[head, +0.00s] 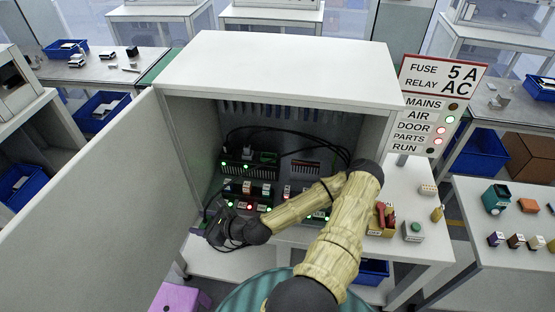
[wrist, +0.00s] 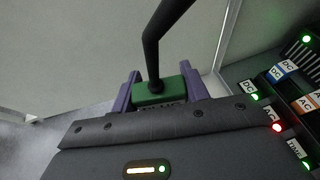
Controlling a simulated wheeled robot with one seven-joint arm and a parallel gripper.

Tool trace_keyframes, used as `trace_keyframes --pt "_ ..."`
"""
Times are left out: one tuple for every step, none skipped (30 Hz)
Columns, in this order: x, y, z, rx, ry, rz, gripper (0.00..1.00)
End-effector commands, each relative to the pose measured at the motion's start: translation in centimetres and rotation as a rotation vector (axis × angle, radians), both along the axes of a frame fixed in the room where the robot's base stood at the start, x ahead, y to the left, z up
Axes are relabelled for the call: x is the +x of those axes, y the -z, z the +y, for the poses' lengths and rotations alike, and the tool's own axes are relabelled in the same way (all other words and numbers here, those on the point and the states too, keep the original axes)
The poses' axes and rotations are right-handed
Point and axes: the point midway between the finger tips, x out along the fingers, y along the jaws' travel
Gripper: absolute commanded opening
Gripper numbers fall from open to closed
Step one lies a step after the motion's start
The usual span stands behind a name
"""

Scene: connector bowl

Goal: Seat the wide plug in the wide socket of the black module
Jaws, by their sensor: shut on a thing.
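My gripper (wrist: 157,92) is shut on a green plug (wrist: 168,91), with one purple finger on each side of it. A thick black cable rises from the plug. Lettering on the plug is mostly hidden by the wrist housing. In the head view my gripper (head: 220,232) is at the left front of the open cabinet, in front of the lower row of relays. The black module (head: 236,171) is in the cabinet's upper left, with green lights and a green part (head: 268,158) at its right. I cannot make out the wide socket.
Below the module is a row of labelled relays (head: 247,191), also at the right of the wrist view (wrist: 285,72). Black cables hang across the cabinet (head: 285,70). Its open door (head: 90,210) stands close at the left.

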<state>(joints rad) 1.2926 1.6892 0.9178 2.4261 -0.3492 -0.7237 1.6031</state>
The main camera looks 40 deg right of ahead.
Motion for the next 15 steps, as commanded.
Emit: trace_keyframes --pt "0.0 -0.02 0.09 0.001 -0.002 0.0 0.22" --pt "0.0 -0.01 0.1 0.001 -0.002 0.0 0.22" --pt "0.0 -0.01 0.1 0.001 -0.002 0.0 0.22" --pt "0.0 -0.02 0.09 0.001 -0.002 -0.001 0.22" --pt "-0.01 -0.02 0.08 0.0 -0.001 0.0 0.22" --pt "-0.01 -0.01 0.05 0.0 -0.001 0.0 0.22" --pt "0.0 -0.01 0.04 0.0 -0.001 0.0 0.22" --pt "0.0 -0.01 0.04 0.0 -0.001 0.0 0.22" --pt "0.0 -0.01 0.03 0.0 -0.001 0.0 0.22" --pt "-0.01 -0.02 0.03 0.0 -0.001 0.0 0.22" --pt "-0.01 -0.02 0.03 0.0 0.0 0.0 0.22" --pt "0.03 0.01 -0.02 0.0 0.001 0.0 0.22" --pt "0.11 0.04 -0.11 0.0 0.004 0.0 0.22" --pt "0.24 0.11 -0.27 0.0 0.01 0.0 0.22" --pt "0.53 0.26 -0.61 0.001 0.022 0.0 0.22"
